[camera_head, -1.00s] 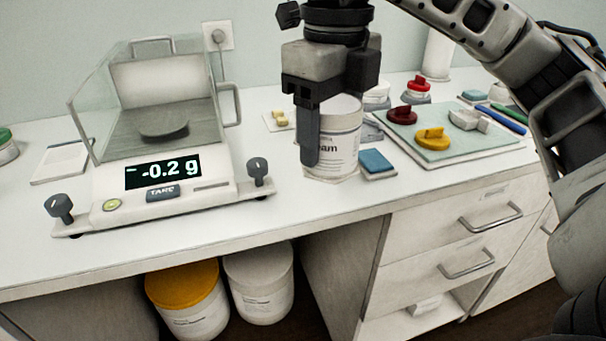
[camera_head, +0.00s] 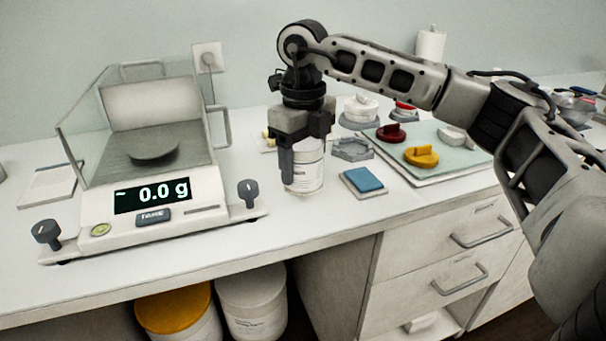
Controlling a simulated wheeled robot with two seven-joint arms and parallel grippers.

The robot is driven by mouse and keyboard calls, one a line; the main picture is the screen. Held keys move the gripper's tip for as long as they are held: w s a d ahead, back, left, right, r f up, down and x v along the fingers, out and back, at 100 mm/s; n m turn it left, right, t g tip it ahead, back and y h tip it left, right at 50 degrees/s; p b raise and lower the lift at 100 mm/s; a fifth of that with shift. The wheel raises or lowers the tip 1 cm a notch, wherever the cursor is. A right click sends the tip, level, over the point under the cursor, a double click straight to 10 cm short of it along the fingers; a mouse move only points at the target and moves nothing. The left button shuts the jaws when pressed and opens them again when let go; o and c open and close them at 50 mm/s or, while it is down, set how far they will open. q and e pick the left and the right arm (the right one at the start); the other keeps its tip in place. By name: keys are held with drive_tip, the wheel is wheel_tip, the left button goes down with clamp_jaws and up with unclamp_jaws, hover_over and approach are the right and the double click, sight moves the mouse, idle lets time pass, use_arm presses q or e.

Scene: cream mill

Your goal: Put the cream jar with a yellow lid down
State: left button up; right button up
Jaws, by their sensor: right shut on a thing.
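A white cream jar (camera_head: 307,172) with a printed label is held upright at the counter, right of the scale. My right gripper (camera_head: 303,150) comes down over it from above and is shut on it, one dark finger in front of the label. The gripper hides the jar's top, so I cannot see a lid on it. I cannot tell whether its base touches the counter (camera_head: 270,225). A yellow lid (camera_head: 421,155) lies on the pale green mat (camera_head: 455,160) to the right. My left gripper is not in view.
The balance (camera_head: 150,215) reads 0.0 g, its pan empty. An empty grey hexagonal holder (camera_head: 352,150) and a blue pad (camera_head: 363,180) are close right of the jar. A dark red lid (camera_head: 391,133) is on the mat. The counter in front of the jar is clear.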

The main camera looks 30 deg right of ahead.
sight(303, 174)
drive_tip(key=shift+w+d+f, duration=0.1)
drive_tip(key=shift+w+f, duration=0.1)
drive_tip(key=shift+f, duration=1.6)
drive_tip(key=shift+f, duration=0.15)
drive_tip(key=o, duration=1.1)
drive_tip(key=shift+c, duration=0.2)
drive_tip(key=shift+r, duration=0.35)
wheel_tip(303, 174, up, 12)
drive_tip(key=shift+f, duration=0.15)
